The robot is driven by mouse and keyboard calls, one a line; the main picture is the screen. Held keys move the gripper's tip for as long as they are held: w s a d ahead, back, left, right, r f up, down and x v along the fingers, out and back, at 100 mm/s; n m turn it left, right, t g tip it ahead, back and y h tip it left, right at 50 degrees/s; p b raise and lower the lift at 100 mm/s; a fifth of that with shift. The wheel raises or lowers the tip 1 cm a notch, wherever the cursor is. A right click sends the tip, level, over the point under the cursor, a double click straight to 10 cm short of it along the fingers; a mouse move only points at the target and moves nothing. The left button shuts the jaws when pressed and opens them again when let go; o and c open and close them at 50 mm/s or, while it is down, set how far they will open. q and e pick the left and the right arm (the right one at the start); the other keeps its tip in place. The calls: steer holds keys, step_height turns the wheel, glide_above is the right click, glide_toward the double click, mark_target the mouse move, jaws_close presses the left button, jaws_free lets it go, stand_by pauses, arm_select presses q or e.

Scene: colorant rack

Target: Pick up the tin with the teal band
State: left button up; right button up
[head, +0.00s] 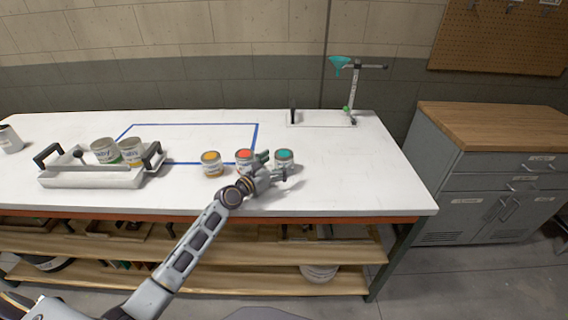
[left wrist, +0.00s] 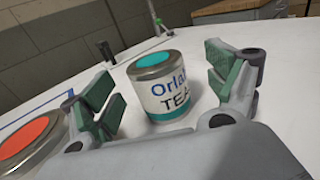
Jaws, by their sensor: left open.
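The tin with the teal band (head: 284,161) stands upright on the white table, with a teal spot on its lid. In the left wrist view the same tin (left wrist: 160,88) shows its label, partly readable as "Orla" and "TEA". My left gripper (head: 274,169) is open beside it. In the left wrist view the fingers (left wrist: 170,95) are spread, one to each side of the tin, and I see no contact. My right gripper is not in view.
A red-lidded tin (head: 244,156) stands close to the left of the teal one, and an orange-lidded tin (head: 211,163) stands further left. A white tray (head: 90,181) holds two tins. A stand with a teal funnel (head: 339,64) is at the back. The table's right side is clear.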

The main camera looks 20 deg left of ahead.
mark_target(284, 153)
arm_select(q)
steer(key=shift+w+d, duration=0.15)
steer(key=shift+w, duration=1.05)
steer(key=shift+w+d+b, duration=0.25)
steer(key=shift+w+b, duration=0.05)
steer(key=shift+w, duration=0.25)
steer(key=shift+w+d, duration=0.25)
steer(key=shift+w, duration=0.3)
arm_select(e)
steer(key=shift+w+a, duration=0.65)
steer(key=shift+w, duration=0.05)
arm_select(q)
steer(key=c, duration=1.2)
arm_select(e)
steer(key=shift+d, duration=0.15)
